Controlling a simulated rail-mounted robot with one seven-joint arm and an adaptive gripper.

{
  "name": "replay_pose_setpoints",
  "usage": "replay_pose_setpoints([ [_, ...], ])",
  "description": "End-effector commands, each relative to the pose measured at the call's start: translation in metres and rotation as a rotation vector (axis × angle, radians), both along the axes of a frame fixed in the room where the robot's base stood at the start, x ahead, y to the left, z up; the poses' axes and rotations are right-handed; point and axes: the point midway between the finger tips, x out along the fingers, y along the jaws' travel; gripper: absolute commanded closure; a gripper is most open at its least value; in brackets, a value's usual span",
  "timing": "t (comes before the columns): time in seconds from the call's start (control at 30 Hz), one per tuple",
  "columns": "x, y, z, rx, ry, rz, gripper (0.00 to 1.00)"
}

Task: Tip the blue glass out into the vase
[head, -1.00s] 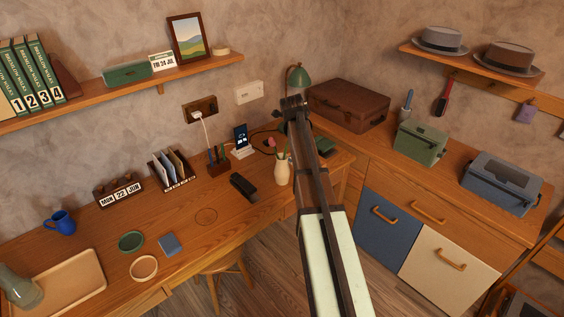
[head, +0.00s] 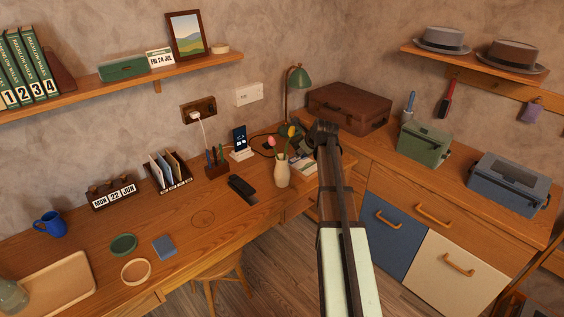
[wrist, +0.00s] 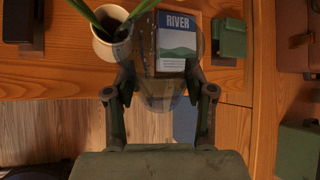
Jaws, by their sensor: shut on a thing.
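The cream vase (head: 282,172) stands upright on the desk near its right end, with tulips in it. In the wrist view the vase (wrist: 103,47) is at the upper left, with green stems at its mouth. My gripper (wrist: 162,84) is shut on the blue glass (wrist: 160,98), which looks like a faint, see-through shape between the fingers. I cannot tell the glass's tilt or contents. In the head view my arm largely hides the gripper and the glass.
A box or book marked RIVER (wrist: 175,35) lies behind the glass in the wrist view. A green lamp (head: 299,78) and a phone on a stand (head: 240,145) are near the vase. A black object (head: 242,188) lies left of it.

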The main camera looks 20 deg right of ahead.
Motion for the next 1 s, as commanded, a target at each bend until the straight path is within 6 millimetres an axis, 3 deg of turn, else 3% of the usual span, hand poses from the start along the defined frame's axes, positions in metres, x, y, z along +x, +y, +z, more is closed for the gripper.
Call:
replay_pose_setpoints([
  [0.5, -0.004, -0.005, -0.070, 0.063, -0.055, 0.000, 0.89],
  [1.0, -0.016, -0.019, -0.087, 0.300, -0.264, 0.004, 0.89],
])
